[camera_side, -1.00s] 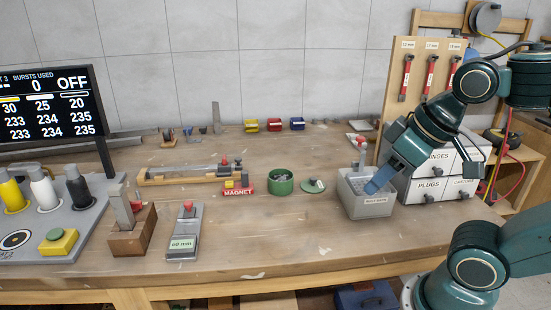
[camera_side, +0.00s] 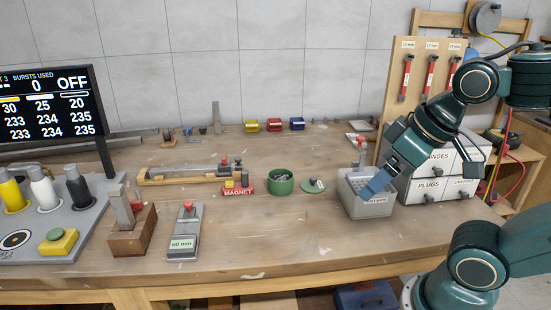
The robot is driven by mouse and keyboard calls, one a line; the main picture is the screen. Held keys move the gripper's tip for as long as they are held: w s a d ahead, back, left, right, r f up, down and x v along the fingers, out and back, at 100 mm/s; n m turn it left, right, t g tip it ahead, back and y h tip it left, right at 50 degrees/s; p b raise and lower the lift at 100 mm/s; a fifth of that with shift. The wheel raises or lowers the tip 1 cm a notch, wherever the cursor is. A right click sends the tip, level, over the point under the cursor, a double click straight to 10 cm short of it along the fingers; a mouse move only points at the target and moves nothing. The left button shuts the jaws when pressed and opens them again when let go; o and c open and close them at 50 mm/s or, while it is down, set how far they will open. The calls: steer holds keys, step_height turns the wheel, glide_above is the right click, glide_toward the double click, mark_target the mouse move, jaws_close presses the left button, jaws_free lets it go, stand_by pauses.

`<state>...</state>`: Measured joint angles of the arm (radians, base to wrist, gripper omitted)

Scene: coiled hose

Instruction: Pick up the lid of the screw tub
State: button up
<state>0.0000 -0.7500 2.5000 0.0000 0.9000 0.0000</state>
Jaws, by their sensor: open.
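The screw tub (camera_side: 281,187) is a round green tub standing open on the wooden bench, with grey bits inside. Its lid (camera_side: 312,186) appears to be the flat green disc lying on the bench just right of the tub, with a small pale knob or tag on top. The gap between the fingers is too small to make out, and I see nothing held.
A red magnet block (camera_side: 239,191) sits left of the tub. Small yellow, red and blue bins (camera_side: 274,125) stand at the back. The bench in front of the lid is clear.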

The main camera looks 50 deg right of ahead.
steer(key=shift+o, duration=0.4)
steer(key=shift+w+r, duration=0.1)
steer(key=w+d+r+m+g, duration=0.1)
steer(key=w+d+m+g, duration=0.1)
steer(key=w+d, duration=0.5)
steer(key=w+d+r+m+g, duration=0.1)
steer(key=w+d+m, duration=0.2)
steer(key=w, duration=0.8)
steer(key=w+d+f+m+g, duration=0.1)
steer(key=w+d+f+m, duration=0.1)
steer(key=w+d+f, duration=0.3)
steer(key=w+d+f+m+g, duration=0.1)
steer(key=w+d+f+m, duration=0.1)
steer(key=w+d+f, duration=0.3)
steer(key=d+f, duration=0.3)
steer(key=d, duration=0.3)
steer(key=shift+w+d+f+g, duration=0.15)
steer(key=shift+d+f+g, duration=0.15)
steer(key=shift+d, duration=0.1)
steer(key=shift+f, duration=0.1)
glide_above(314, 177)
steer(key=shift+w+f, duration=0.1)
steer(key=shift+f, duration=4.05)
